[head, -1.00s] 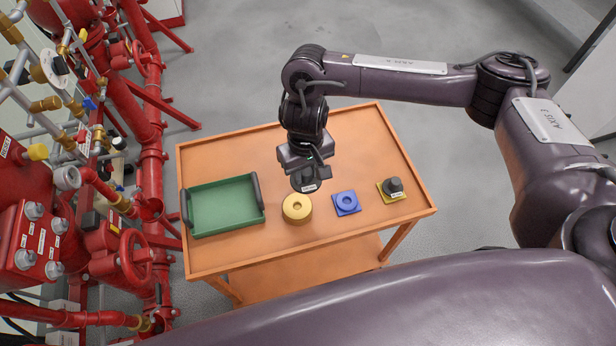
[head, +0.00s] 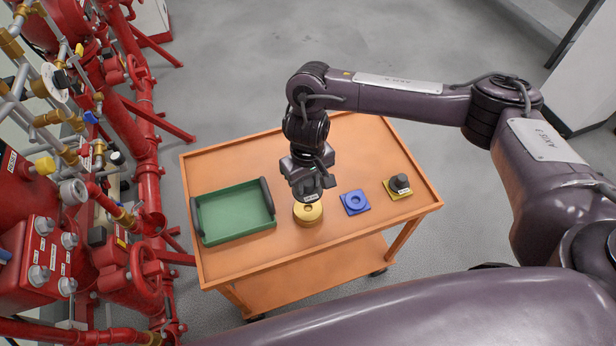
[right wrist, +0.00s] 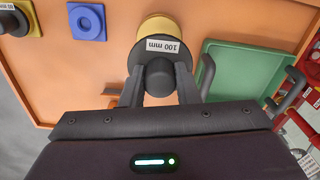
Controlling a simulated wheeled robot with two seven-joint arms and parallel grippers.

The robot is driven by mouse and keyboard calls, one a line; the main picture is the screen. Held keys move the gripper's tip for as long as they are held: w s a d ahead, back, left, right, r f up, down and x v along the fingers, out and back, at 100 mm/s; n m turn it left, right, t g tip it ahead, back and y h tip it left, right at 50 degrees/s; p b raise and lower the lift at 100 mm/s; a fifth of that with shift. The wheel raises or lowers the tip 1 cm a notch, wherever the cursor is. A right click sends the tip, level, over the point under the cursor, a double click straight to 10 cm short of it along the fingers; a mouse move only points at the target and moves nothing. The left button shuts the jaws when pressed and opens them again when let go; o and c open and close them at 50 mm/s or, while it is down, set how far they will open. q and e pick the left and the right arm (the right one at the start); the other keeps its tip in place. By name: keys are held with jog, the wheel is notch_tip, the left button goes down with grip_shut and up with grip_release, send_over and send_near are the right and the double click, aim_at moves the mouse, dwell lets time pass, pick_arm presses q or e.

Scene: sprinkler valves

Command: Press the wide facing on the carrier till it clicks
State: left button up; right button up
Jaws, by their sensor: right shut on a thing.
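The wide facing (right wrist: 157,58), a dark disc with a knob and a "100 mm" label, is in my right gripper (right wrist: 160,90). The fingers are shut on its knob in the right wrist view. In the head view the gripper (head: 311,186) holds the facing (head: 309,198) over the far side of the round yellow carrier (head: 308,214). The carrier's near top and part of its centre hole still show. In the right wrist view the carrier (right wrist: 168,28) is right behind the disc. I cannot tell whether they touch. My left gripper is not in view.
On the orange cart (head: 345,150) stand a green tray (head: 235,211) left of the carrier, a blue ring plate (head: 355,202) to its right, and a second dark knobbed part (head: 400,184) on a yellow square plate. Red pipework (head: 140,150) stands left of the cart.

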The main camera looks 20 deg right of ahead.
notch_tip(320, 180, down, 4)
jog(key=shift+d+b, duration=0.1)
jog(key=shift+b, duration=0.6)
jog(key=shift+f+b, duration=0.3)
jog(key=shift+f, duration=1.15)
jog(key=shift+p, duration=0.5)
jog(key=shift+p, duration=0.45)
jog(key=shift+f+b, duration=0.6)
jog(key=shift+f, duration=0.55)
